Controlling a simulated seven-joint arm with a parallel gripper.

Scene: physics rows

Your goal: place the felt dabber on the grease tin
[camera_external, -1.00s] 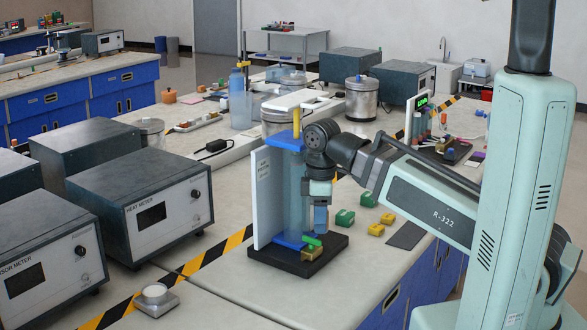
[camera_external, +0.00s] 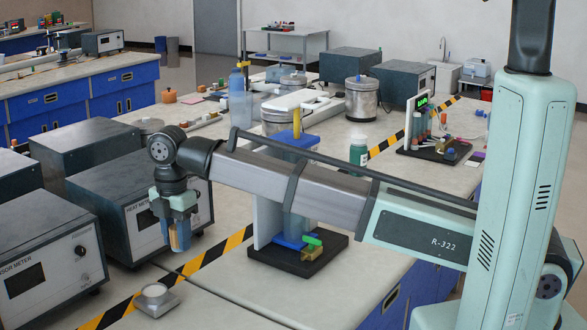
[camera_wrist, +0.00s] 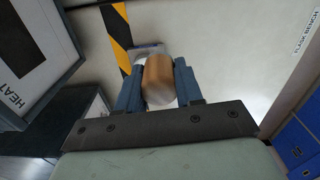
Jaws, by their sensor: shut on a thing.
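My gripper (camera_external: 178,244) is shut on the felt dabber, which shows as a tan and white rounded piece (camera_wrist: 158,78) between the blue fingers in the wrist view. In the external view a sliver of the dabber (camera_external: 179,235) shows between the fingers. The gripper points down and holds it above the bench, in front of the heat meter. What looks like the grease tin (camera_external: 155,291), a shallow round tin with a pale top on a grey square base, sits below and to the left of the gripper. In the wrist view the dabber partly hides the grey base (camera_wrist: 146,48).
The heat meter box (camera_external: 120,205) stands close behind and left of my gripper. A black-based stand (camera_external: 300,262) with a blue column is to the right, partly behind my arm. Striped tape (camera_external: 205,262) crosses the bench; the bench front is clear.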

